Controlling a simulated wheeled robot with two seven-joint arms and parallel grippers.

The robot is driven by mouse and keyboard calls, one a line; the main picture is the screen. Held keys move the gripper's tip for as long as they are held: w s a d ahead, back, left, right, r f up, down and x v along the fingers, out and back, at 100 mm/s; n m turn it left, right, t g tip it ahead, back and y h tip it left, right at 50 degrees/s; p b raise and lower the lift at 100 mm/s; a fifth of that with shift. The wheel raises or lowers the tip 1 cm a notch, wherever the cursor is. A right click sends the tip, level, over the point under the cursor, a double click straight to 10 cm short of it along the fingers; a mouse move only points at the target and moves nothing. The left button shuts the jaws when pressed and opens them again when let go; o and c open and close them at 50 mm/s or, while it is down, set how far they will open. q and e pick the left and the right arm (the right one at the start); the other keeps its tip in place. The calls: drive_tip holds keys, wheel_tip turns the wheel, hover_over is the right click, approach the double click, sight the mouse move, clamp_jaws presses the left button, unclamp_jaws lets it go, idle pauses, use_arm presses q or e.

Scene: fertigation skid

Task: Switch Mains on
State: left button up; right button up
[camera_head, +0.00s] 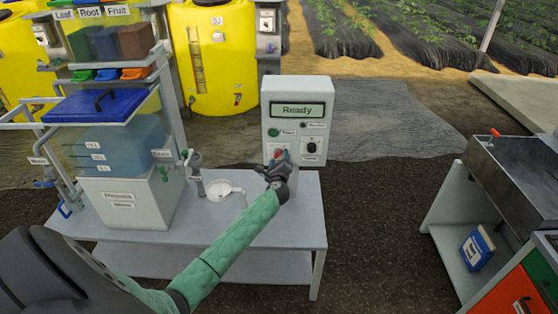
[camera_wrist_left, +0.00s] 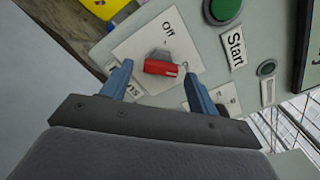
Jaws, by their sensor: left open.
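The control box (camera_head: 326,115) stands on the grey bench, its display reading "Ready". Another label on the plate, probably "Mains", is partly covered by a finger. The handle lies slantwise to the plate, its white-marked end towards the right finger. My left gripper (camera_head: 279,163) is at the box's lower left; in the wrist view its blue fingers (camera_wrist_left: 158,73) are open, one on each side of the handle. I cannot tell whether they touch it. My right gripper is not in view.
A green Start button (camera_head: 274,132) sits close above the switch, and a black rotary knob (camera_head: 311,147) to its right. A white dish (camera_head: 219,190) and a blue-lidded tank (camera_head: 95,105) are left on the bench (camera_head: 290,225). Dark ground lies clear right of the bench.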

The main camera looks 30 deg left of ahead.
use_arm(q)
drive_tip(key=b+v, duration=0.2)
drive_tip(key=v, duration=0.5)
drive_tip(key=shift+s, duration=0.25)
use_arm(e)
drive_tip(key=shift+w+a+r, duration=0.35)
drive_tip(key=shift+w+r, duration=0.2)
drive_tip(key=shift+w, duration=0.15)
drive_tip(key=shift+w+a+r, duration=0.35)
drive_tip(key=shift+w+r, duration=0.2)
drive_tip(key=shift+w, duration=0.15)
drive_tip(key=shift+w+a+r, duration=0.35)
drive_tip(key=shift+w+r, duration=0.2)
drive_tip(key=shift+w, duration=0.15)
use_arm(q)
drive_tip(key=shift+d+f, duration=0.1)
drive_tip(key=shift+d, duration=0.05)
